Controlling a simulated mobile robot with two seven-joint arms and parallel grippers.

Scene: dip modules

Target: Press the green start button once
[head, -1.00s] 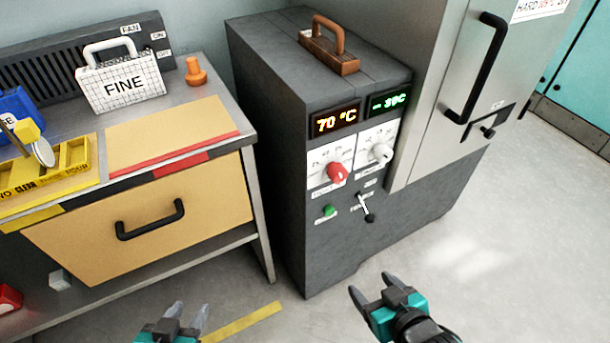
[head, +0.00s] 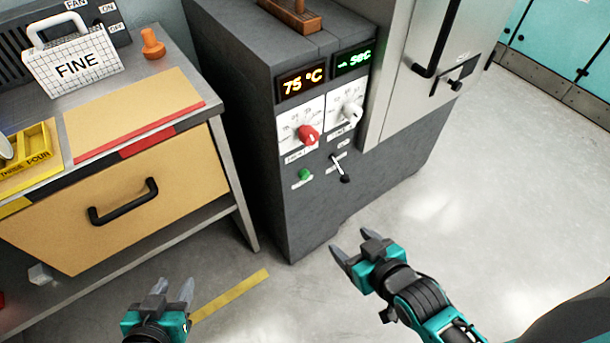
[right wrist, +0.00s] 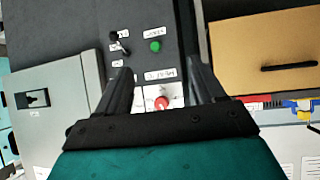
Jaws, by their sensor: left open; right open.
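The green start button (head: 304,174) is a small round knob low on the front of the dark grey machine (head: 330,215), below the red dial (head: 308,134). It also shows in the right wrist view (right wrist: 155,46), beyond and between my right fingers. My right gripper (head: 352,250) is open and empty, in front of the machine, lower right of the button and apart from it. It shows from its own camera (right wrist: 160,85) with fingers spread. My left gripper (head: 173,292) is open and empty, low in front of the workbench. The button's label is too small to read.
Right of the button is a black-tipped lever (head: 341,170). Above are a white dial (head: 352,112), an orange display (head: 302,84) reading 75 °C and a green display (head: 354,60). A workbench with a wooden drawer (head: 110,200) stands left. Open floor (head: 440,215) lies right.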

